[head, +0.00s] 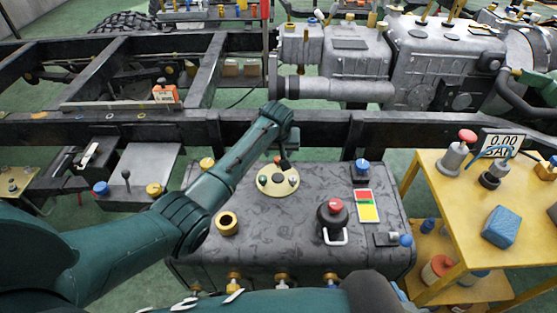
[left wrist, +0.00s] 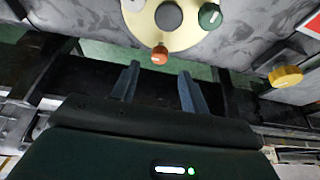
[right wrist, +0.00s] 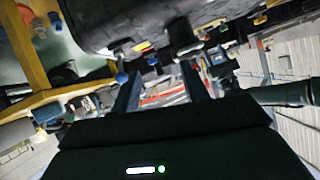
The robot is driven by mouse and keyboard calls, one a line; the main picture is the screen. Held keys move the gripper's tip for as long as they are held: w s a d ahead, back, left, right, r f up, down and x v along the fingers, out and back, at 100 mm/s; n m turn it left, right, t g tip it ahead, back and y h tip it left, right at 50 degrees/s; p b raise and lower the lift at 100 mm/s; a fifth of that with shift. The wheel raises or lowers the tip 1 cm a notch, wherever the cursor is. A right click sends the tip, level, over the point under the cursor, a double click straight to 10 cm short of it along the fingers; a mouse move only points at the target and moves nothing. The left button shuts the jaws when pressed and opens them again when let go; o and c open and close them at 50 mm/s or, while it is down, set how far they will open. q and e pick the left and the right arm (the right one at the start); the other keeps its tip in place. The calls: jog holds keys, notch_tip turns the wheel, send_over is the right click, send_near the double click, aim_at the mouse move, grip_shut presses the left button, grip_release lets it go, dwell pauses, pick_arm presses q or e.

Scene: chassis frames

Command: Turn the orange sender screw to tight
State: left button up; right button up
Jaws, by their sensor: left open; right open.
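The orange sender screw (left wrist: 159,55) sits at the edge of a round cream sender plate (left wrist: 182,38). My right gripper (right wrist: 160,88) is open and empty, low in front of the tank.
The tank (head: 290,235) carries a red-topped cap with a handle (head: 332,215), a brass ring (head: 227,223) and a red-yellow label (head: 366,205). A chassis rail (head: 395,130) runs behind it. A yellow cart (head: 450,235) with loose parts stands at right.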

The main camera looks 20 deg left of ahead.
aim_at(278, 158)
pick_arm(q)
jog(key=b+x, duration=0.1)
jog(key=x, duration=0.3)
jog(key=shift+f, duration=0.15)
jog(key=shift+w+f+b, duration=0.3)
jog(key=shift+f+b, duration=0.2)
pick_arm(e)
jog(key=shift+s+d+r+t, duration=0.1)
jog(key=shift+d+r+t, duration=0.15)
jog(key=shift+t, duration=0.25)
pick_arm(q)
jog(key=shift+a, duration=0.1)
pick_arm(e)
jog(key=shift+d, duration=0.1)
pick_arm(q)
grip_shut()
pick_arm(e)
jog(key=shift+f, duration=0.1)
